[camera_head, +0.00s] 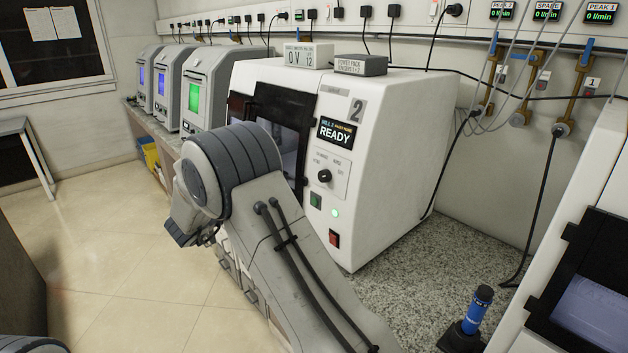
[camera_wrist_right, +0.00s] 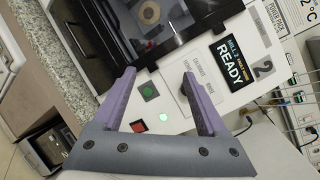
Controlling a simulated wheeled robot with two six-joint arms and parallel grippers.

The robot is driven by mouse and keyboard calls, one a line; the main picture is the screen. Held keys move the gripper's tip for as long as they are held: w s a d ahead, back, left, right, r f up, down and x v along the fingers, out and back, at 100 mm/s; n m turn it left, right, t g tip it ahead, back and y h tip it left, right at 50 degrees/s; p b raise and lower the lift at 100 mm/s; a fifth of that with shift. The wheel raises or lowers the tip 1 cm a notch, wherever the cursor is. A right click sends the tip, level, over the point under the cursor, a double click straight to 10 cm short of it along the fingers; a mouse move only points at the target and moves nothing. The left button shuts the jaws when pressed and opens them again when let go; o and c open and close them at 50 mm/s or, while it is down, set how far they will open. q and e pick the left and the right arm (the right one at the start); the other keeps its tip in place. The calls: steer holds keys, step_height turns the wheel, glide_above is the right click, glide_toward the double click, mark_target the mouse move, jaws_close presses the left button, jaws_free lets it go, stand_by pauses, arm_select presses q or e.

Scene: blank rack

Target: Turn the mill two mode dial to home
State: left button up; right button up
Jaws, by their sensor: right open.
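Mill two (camera_head: 375,150) is a white machine with a large "2" and a screen (camera_head: 336,133) reading READY. Its mode dial (camera_head: 324,176) is a black round knob on a pale plate below the screen; its setting is too small to tell. My right arm crosses in front of the mill, and its fingers are hidden in the head view. In the right wrist view my right gripper (camera_wrist_right: 157,75) has its purple fingers spread, with nothing held between them. It faces the control panel, and its right-hand finger covers most of the dial area. My left gripper is out of view.
Below the dial are a green button (camera_head: 316,200), a lit green lamp (camera_head: 334,213) and a red switch (camera_head: 334,240). The mill's dark door (camera_head: 285,125) is left of the dial. Two small boxes lie on top. A blue cylinder (camera_head: 478,308) stands on the speckled bench.

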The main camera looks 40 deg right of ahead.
mark_target(321, 178)
steer(key=s+d+m+g+h+p, duration=0.1)
steer(key=d+m+g, duration=0.1)
steer(key=d, duration=0.2)
steer(key=s+d+m+g+h+p, duration=0.1)
steer(key=s+d+m+g, duration=0.1)
steer(key=d, duration=0.3)
steer(key=s+d+f+m+g+h+p, duration=0.1)
steer(key=d+m, duration=0.1)
steer(key=d, duration=0.3)
steer(key=shift+s+d+g, duration=0.15)
steer(key=shift+s+g, duration=0.15)
steer(key=shift+g, duration=0.1)
steer(key=shift+w+d+f+p, duration=0.1)
steer(key=shift+d+p, duration=0.25)
steer(key=shift+d, duration=0.3)
jaws_close()
